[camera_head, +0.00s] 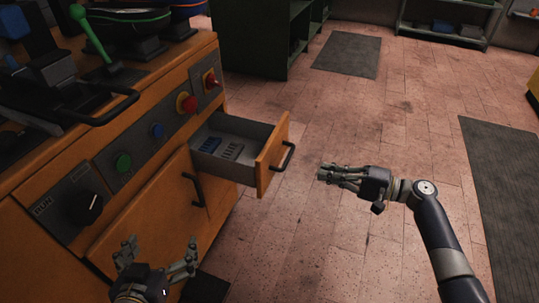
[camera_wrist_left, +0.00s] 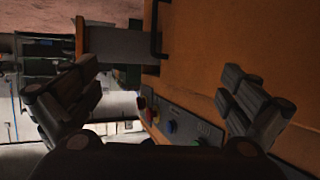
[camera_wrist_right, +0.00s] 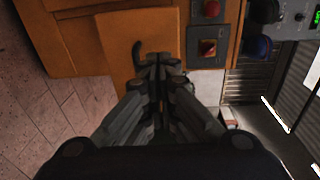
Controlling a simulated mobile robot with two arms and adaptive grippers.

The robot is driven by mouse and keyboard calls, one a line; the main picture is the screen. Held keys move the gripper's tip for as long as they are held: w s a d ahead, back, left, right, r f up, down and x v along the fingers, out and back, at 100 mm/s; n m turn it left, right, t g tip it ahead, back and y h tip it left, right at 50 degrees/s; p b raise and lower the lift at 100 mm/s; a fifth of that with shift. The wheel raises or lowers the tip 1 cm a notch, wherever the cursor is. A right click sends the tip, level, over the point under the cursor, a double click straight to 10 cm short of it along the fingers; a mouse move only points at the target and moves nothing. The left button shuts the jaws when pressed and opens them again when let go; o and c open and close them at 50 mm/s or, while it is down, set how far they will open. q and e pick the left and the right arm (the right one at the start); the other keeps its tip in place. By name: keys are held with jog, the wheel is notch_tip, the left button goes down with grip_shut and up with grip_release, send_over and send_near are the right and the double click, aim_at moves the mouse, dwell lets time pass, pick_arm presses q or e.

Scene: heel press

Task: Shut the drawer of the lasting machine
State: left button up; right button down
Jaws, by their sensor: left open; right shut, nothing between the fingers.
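The lasting machine (camera_head: 150,205) is an orange cabinet at the left of the head view. Its drawer (camera_head: 268,155) stands pulled out to the right, with a black bar handle (camera_head: 288,156) on its orange front; small dark items lie inside. My right gripper (camera_head: 322,174) is shut and empty, a little right of the drawer front and apart from it. In the right wrist view the fingertips (camera_wrist_right: 158,62) point at the drawer front (camera_wrist_right: 130,30), and the handle (camera_wrist_right: 137,55) shows beside them. My left gripper (camera_head: 155,250) is open and empty in front of the cabinet door, below the drawer.
A cabinet door with a black handle (camera_head: 194,190) is below the buttons. Green, blue and red buttons (camera_head: 157,130) line the machine's panel. A green lever (camera_head: 90,35) and a black bar (camera_head: 90,112) stick out above. The tiled floor (camera_head: 340,240) right of the drawer is clear.

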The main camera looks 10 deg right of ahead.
notch_tip(320, 180, up, 2)
jog(key=y, duration=0.1)
jog(key=b, duration=0.2)
send_near(268, 150)
jog(key=shift+n, duration=0.4)
jog(key=x, duration=0.6)
jog(key=shift+w+d, duration=0.15)
pick_arm(q)
notch_tip(268, 150, up, 9)
jog(key=w+d+t+h, duration=0.1)
jog(key=w+t, duration=0.1)
jog(key=t, duration=0.2)
jog(key=shift+d+t, duration=0.2)
jog(key=shift+t, duration=0.1)
pick_arm(e)
jog(key=shift+w+a, duration=0.3)
jog(key=shift+a, duration=0.15)
jog(key=shift+a, duration=0.15)
